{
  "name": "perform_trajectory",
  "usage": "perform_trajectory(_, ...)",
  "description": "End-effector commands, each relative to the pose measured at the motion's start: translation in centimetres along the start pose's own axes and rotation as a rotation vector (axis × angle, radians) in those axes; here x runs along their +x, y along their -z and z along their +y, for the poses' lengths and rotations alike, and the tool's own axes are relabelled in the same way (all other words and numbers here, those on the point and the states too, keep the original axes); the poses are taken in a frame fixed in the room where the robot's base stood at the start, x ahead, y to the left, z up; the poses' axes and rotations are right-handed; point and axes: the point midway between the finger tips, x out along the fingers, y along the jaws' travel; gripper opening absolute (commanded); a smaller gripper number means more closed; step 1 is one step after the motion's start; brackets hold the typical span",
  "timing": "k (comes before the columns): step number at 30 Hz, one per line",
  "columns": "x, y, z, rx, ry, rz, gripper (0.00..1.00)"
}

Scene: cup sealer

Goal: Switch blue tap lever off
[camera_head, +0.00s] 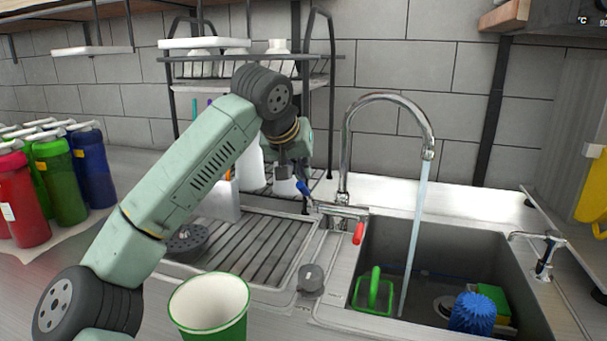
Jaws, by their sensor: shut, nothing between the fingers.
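The chrome tap (348,137) stands behind the sink, and a stream of water (415,225) runs from its spout into the basin. Its blue lever (303,188) is on the left of the tap body and its red lever (358,233) is on the right, pointing down toward the front. My gripper (287,173) is shut and empty, just left of and very close to the blue lever. I cannot tell whether they touch. The arm covers part of the rack behind, and the fingertips are small and partly hidden.
A green paper cup (207,309) stands at the front. A wire rack (331,75) with bottles stands behind the arm. Several coloured bottles (60,181) stand at left.

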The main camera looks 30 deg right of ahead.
Motion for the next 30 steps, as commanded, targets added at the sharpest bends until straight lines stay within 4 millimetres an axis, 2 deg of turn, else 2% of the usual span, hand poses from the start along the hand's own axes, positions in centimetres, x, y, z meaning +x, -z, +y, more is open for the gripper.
perform_trajectory(17, 0.1, -1.6, -0.4, 0.008, -0.026, 0.145, 0.00)
perform_trajectory(23, 0.2, -3.0, -0.7, 0.008, -0.023, 0.143, 0.00)
perform_trajectory(30, 0.6, -5.4, -1.2, 0.014, -0.048, 0.271, 0.00)
